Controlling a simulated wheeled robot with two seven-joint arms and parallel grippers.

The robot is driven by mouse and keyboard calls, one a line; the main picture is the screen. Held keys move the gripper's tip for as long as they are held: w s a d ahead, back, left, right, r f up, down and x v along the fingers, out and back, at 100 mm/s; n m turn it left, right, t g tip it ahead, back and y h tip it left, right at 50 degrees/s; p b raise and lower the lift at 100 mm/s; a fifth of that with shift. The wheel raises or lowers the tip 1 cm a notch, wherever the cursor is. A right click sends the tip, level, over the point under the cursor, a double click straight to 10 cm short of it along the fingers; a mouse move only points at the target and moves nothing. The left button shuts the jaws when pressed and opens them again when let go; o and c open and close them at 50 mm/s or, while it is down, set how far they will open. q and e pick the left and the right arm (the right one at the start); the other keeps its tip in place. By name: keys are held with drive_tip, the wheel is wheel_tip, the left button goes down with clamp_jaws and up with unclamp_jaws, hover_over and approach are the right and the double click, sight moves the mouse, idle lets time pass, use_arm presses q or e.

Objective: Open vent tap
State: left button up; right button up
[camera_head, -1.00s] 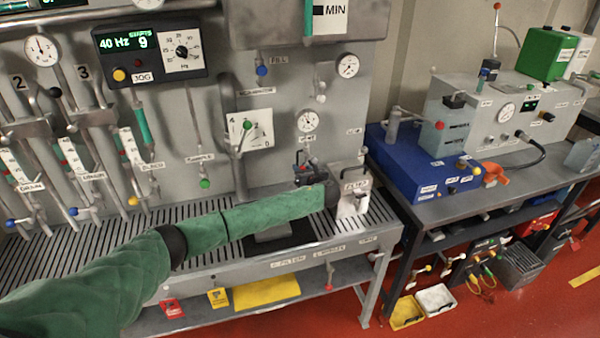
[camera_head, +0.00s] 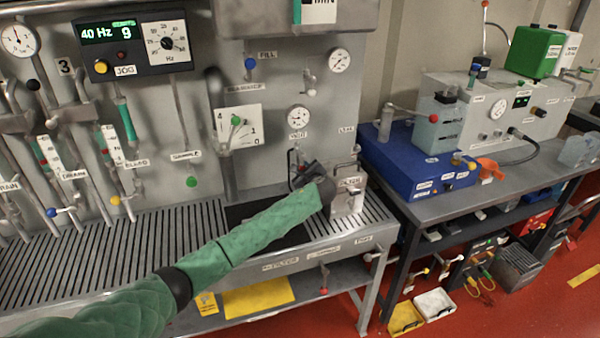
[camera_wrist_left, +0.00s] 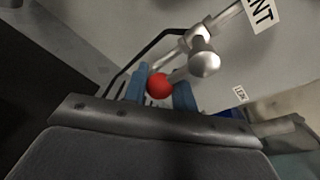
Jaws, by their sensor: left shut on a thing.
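The vent tap (camera_wrist_left: 203,58) is a metal valve with a short lever ending in a red ball knob (camera_wrist_left: 159,86). A label (camera_wrist_left: 262,12) ending in "NT" is beside it in the left wrist view. My left gripper (camera_wrist_left: 158,95) has its blue fingers on either side of the red knob and is shut on it. In the head view my left gripper (camera_head: 302,172) is at the back panel, below a small round gauge (camera_head: 298,118). There the gripper hides the knob and most of the tap. My right gripper is not in view.
A metal filter block (camera_head: 345,195) stands just right of my gripper. The slotted bench (camera_head: 150,235) lies below my arm. Levers and taps line the panel at left. A blue unit (camera_head: 405,170) stands on the bench at right.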

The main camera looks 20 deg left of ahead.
use_arm(q)
drive_tip(key=shift+d+f, duration=0.1)
drive_tip(key=shift+f, duration=0.05)
idle(0.3)
drive_tip(key=o, duration=1)
drive_tip(key=shift+c, duration=0.2)
drive_tip(key=shift+s+d, duration=0.1)
